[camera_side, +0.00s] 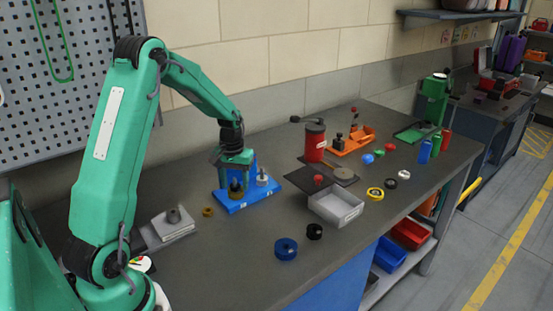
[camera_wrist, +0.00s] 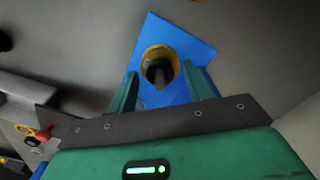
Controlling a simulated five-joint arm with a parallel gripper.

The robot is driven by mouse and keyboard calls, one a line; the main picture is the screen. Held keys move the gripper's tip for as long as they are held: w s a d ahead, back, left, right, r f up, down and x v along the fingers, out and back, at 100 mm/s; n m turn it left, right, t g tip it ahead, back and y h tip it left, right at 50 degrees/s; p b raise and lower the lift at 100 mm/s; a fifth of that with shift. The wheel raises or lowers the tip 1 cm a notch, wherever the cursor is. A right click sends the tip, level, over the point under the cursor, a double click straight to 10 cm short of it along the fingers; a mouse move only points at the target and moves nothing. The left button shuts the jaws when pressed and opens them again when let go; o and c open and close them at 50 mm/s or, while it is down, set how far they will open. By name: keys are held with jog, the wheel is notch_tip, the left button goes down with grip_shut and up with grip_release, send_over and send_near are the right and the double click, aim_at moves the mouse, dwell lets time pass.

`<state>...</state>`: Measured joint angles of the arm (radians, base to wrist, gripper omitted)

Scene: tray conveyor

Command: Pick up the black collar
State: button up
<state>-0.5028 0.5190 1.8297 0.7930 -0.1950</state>
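A black collar (camera_side: 314,231) lies on the bench beside a thick blue ring, to the right of and nearer the camera than my gripper (camera_side: 237,170). Another dark ring (camera_side: 391,183) lies farther right; I cannot tell which one the task means. My gripper is over a blue fixture (camera_side: 232,204) with two posts. In the wrist view my gripper (camera_wrist: 160,76) has its fingers apart, either side of a brass-yellow ring (camera_wrist: 148,55) around a dark post on the blue fixture (camera_wrist: 195,48). Nothing is visibly held. Contact with the ring cannot be told.
The blue ring (camera_side: 286,249) and a grey open box (camera_side: 336,207) are near the black collar. A small brass ring (camera_side: 208,211) and a grey block (camera_side: 173,224) lie left of the fixture. A red cylinder (camera_side: 315,142) stands behind the box. The front bench is mostly clear.

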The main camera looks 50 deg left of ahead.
jog(key=c, duration=0.9)
jog(key=shift+o, duration=0.2)
jog(key=shift+r, duration=0.15)
jog(key=shift+r, duration=0.55)
jog(key=d+r, duration=0.9)
jog(key=d, duration=0.2)
jog(key=shift+s+d+r, duration=0.2)
jog(key=shift+d+r, duration=0.1)
jog(key=shift+d, duration=0.05)
